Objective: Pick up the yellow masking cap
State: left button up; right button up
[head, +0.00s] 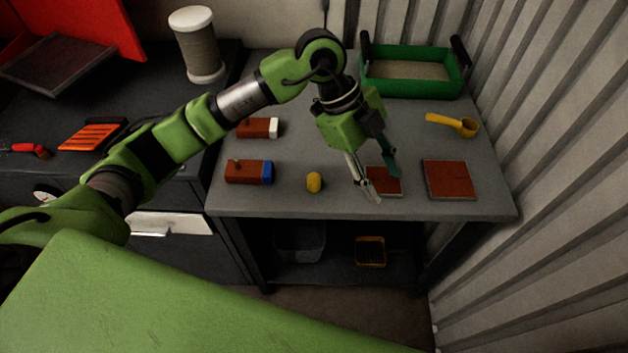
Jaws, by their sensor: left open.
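The yellow masking cap (314,182) is a small rounded piece standing near the front edge of the grey workbench (300,205). My left gripper (385,186) points down over the bench to the right of the cap, apart from it. Its two fingers are spread and nothing shows between them but the small red-brown plate (386,180) behind or below. The left arm comes in from the left and passes above the bench. My right gripper is not in view.
Two red-brown blocks, one with a blue end (246,172) and one with a white end (258,128), lie left of the cap. A red-brown square (449,180), a yellow scoop (453,124) and a green tray (415,92) are to the right. Corrugated wall bounds the right side.

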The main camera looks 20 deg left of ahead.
pick_arm(q)
jog(key=w+a+n+t+y, duration=0.1)
jog(key=w+a+n+y, duration=0.15)
jog(key=a, duration=0.45)
jog(key=w+a+n+y, duration=0.1)
jog(key=w+a+y, duration=0.1)
jog(key=a+y, duration=0.35)
jog(key=h+p, duration=0.2)
send_over(315, 178)
jog(key=shift+n, duration=0.25)
notch_tip(315, 178, down, 7)
jog(key=shift+r, duration=0.15)
jog(key=shift+f, duration=0.6)
notch_tip(315, 178, down, 4)
jog(key=shift+f+p, duration=0.15)
jog(key=shift+p, duration=0.9)
jog(key=shift+f, duration=0.5)
jog(key=c, duration=0.9)
